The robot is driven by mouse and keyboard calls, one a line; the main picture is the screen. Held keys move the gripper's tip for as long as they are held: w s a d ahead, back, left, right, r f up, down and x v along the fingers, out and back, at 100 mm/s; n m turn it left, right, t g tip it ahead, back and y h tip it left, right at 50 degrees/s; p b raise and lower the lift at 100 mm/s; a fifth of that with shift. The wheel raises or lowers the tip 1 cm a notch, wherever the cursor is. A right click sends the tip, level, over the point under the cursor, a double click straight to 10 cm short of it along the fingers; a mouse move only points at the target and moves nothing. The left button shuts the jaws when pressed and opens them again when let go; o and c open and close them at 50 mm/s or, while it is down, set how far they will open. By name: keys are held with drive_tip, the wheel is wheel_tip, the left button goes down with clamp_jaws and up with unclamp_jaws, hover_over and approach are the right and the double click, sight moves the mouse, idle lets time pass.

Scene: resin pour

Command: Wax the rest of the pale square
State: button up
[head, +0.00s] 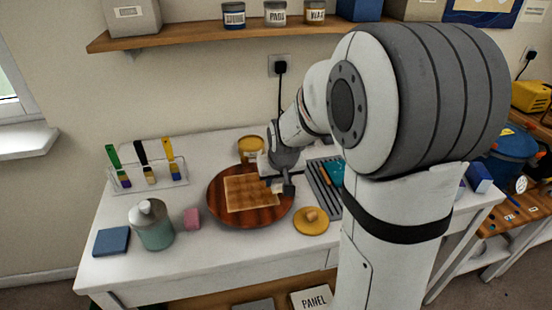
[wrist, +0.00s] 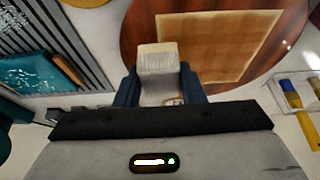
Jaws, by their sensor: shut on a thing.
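The round red-brown wooden board (head: 217,213) lies on the white table, and also fills the upper right of the wrist view (wrist: 139,25). A tan square (head: 250,192) lies on it; in the wrist view the square (wrist: 218,42) has a paler border and uneven darker tan inside. My gripper (head: 281,183) is over the board's right side. In the wrist view its two dark jaws (wrist: 160,82) are shut on a pale cream block or pad (wrist: 157,57), at the square's near left edge. I cannot tell whether the pad touches the surface.
An open-looking yellow tin (head: 251,150) stands behind the board. A yellow disc (head: 311,226) with a tan knob is at front right, beside a grey ridged tray (head: 325,189). A teal jar (head: 155,230), pink block (head: 191,218) and brush rack (head: 149,178) stand left.

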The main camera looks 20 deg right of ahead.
drive_tip(key=shift+r+p, duration=1.35)
drive_tip(key=shift+r, duration=1.05)
drive_tip(key=shift+f, duration=0.1)
